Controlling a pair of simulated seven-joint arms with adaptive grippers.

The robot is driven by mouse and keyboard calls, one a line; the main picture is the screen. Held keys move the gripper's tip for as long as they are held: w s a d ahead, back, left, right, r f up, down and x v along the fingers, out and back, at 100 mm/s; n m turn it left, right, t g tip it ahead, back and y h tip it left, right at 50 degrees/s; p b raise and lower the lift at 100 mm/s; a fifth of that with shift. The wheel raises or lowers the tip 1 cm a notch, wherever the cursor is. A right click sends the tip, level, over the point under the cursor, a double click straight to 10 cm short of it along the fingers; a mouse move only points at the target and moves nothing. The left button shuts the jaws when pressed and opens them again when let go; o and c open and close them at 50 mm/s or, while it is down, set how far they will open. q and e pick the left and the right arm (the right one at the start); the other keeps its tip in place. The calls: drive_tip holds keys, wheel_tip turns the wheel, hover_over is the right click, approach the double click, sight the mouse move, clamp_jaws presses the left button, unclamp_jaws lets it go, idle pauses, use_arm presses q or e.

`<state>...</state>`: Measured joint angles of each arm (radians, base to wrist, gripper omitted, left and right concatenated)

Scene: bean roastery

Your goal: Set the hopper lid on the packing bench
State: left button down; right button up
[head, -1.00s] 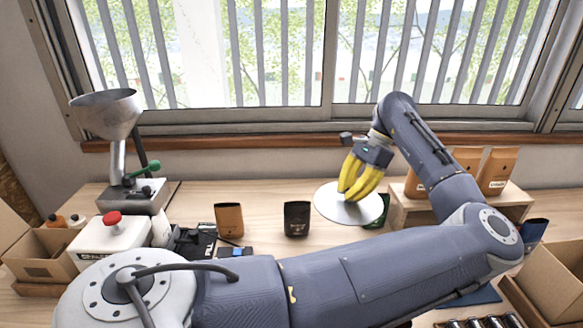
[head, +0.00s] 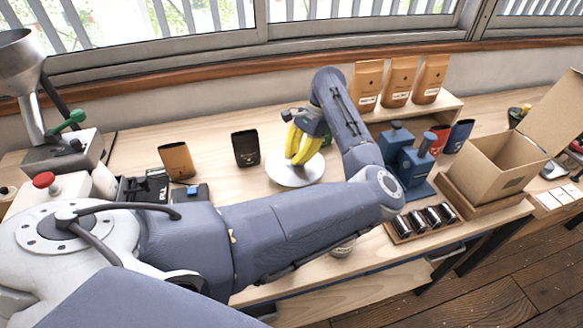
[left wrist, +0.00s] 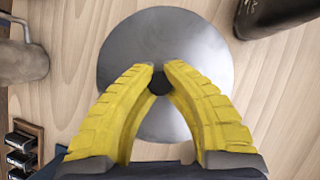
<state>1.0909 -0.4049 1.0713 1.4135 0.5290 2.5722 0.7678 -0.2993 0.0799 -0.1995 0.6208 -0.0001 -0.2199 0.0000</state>
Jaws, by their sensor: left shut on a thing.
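The hopper lid (head: 282,179) is a round, shiny silver disc in the middle of the bench area in the head view. The left wrist view shows the lid (left wrist: 190,40) nearly face on, with a small dark knob (left wrist: 159,83) at its centre. My left gripper (head: 297,160) has yellow fingers pointing down, shut on that knob. The lid looks flat and close over the packing bench (head: 215,215); I cannot tell whether it touches the wood. My right gripper is out of view.
A black pouch (head: 246,148) and a brown pouch (head: 177,160) stand left of the lid. A wooden riser (head: 447,108) with brown bags, blue containers (head: 414,160) and an open carton (head: 490,165) stand to the right. The metal funnel (head: 18,65) is at far left.

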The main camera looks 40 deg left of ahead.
sight(296, 168)
use_arm(q)
drive_tip(key=shift+f, duration=2.25)
drive_tip(key=shift+f, duration=0.1)
drive_tip(key=c, duration=1.5)
unclamp_jaws()
drive_tip(key=shift+f, duration=0.1)
drive_tip(key=v, duration=1.2)
drive_tip(key=shift+r, duration=0.25)
